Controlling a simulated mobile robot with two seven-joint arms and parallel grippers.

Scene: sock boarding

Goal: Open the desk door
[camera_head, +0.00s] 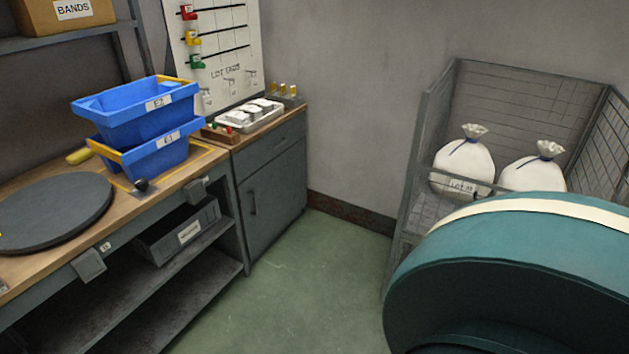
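The desk door (274,201) is a grey cabinet front under the wooden top at the back, right of the workbench. It looks shut, with a dark vertical handle (253,202) near its left edge. A drawer front (271,144) sits just above it. No gripper of mine shows in the head view, so I cannot see whether either is open or shut.
A wooden-topped bench (130,207) with stacked blue bins (140,108) and a round dark turntable (52,212) stands at left. A wire cage (409,187) holding white sacks (462,167) and a large teal rounded object (520,270) are at right. Green floor (310,275) between is clear.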

